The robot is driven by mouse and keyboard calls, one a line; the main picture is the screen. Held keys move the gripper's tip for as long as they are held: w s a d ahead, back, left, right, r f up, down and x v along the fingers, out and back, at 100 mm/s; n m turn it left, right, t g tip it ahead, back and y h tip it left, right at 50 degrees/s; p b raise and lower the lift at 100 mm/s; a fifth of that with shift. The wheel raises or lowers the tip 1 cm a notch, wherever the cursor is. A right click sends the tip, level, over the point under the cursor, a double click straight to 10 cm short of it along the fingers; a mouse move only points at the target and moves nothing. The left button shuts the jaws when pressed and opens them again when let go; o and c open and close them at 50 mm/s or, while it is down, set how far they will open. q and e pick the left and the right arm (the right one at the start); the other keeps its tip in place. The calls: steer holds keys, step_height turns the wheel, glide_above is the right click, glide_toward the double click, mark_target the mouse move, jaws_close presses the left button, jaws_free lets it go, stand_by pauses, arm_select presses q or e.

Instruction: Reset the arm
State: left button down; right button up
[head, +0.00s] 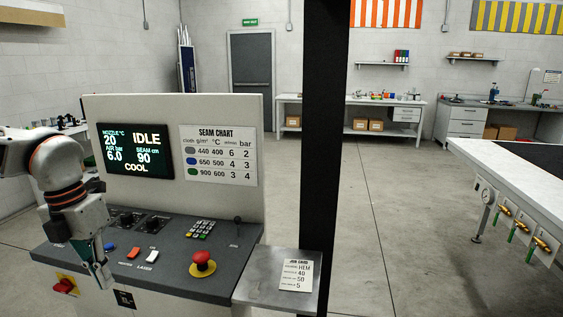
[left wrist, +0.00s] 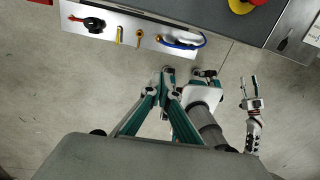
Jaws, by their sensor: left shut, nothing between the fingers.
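My left gripper (head: 103,276) hangs in front of the left part of the grey control panel (head: 215,255), near its front edge, in the head view. It is shut and empty, fingers pointing down. In the left wrist view its teal fingers (left wrist: 166,72) meet at the tips over the floor, below the console's lower front panel. My left arm comes in from the left edge, partly covering the console. My right gripper (left wrist: 249,88) shows at the right of the left wrist view, its fingers apart with nothing between them; it is outside the head view.
The console has a screen (head: 137,152) reading IDLE and COOL, a red emergency stop (head: 203,261) and a red rotary switch (head: 65,285). A job card (head: 297,275) lies on its right shelf. A black post (head: 323,130) rises behind. A white table (head: 530,185) stands right; floor between is clear.

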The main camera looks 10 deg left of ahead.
arm_select(q)
step_height(320, 180, down, 24)
steer(key=s+d+n+t+h, duration=0.1)
steer(key=n+t+h, duration=0.2)
steer(key=n+t, duration=0.55)
steer(key=d+n+t+h, duration=0.25)
steer(key=n+t, duration=0.25)
steer(key=n, duration=0.6)
steer(key=s+d+f+n+g+y, duration=0.1)
steer(key=s+d+f+n+y, duration=0.1)
steer(key=s+d+f+n, duration=0.3)
steer(key=s+d+f+n+g+y, duration=0.2)
steer(key=s+d+f+n, duration=0.3)
steer(key=d+f, duration=0.6)
steer(key=n, duration=0.2)
steer(key=shift+s+d+f+n, duration=0.15)
steer(key=shift+d+n, duration=0.15)
steer(key=shift+n, duration=0.05)
steer(key=shift+a, duration=0.15)
